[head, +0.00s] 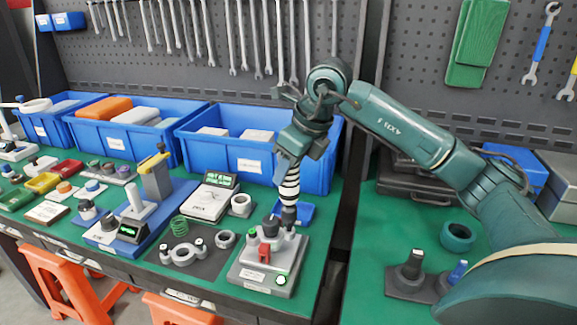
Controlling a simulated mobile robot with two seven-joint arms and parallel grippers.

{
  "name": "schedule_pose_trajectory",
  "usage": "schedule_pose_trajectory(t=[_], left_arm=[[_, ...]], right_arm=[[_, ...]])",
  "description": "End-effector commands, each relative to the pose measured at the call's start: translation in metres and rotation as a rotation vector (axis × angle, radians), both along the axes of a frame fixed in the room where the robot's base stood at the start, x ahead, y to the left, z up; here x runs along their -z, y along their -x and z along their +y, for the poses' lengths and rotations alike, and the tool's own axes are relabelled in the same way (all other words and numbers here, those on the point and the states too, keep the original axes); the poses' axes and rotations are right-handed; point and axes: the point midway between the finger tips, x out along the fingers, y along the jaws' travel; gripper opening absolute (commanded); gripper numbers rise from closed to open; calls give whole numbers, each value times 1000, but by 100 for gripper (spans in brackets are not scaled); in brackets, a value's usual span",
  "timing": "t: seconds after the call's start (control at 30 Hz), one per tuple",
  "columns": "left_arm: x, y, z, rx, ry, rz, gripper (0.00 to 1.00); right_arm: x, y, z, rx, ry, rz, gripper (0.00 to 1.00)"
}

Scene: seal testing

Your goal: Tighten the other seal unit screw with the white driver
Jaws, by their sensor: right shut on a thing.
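My right gripper (289,163) reaches in from the right and points down, shut on the white driver (290,188). The driver has a white shaft with dark bands and a dark lower end. It stands nearly upright, with its lower end over the back right of the seal unit (268,262). The seal unit is a grey base with dark round parts, a red block and a lit green spot at the front. The screw is hidden or too small to see, and I cannot tell whether the driver touches it. My left gripper is not in view.
Blue bins (250,165) stand behind the unit. A gap divides this table from the right one, which holds a teal ring (458,237). Wrenches hang on the back wall.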

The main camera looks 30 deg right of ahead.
Motion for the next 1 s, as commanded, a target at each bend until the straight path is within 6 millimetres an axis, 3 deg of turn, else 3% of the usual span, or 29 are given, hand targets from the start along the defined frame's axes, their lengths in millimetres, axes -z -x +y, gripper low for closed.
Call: schedule_pose_trajectory(t=[1.0], left_arm=[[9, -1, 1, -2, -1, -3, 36]], right_arm=[[13, 0, 0, 0, -1, -4, 8]])
